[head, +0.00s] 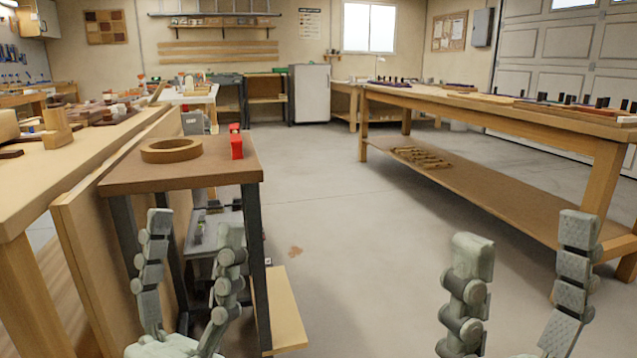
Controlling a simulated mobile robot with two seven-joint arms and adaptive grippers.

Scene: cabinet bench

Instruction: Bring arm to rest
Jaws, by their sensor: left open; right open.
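My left gripper (190,232) is at the lower left, in front of the small side table. Its two grey-green fingers stand apart, pointing up, with nothing between them. My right gripper (525,245) is at the lower right over the concrete floor. Its fingers are wide apart and empty, and the right finger overlaps the long workbench in the picture.
The small side table (190,182) with dark legs holds a wooden ring (171,156) and a red object (236,148). A cluttered wooden bench (40,172) stands left. A long workbench (500,112) stands right. The floor (340,215) between is clear.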

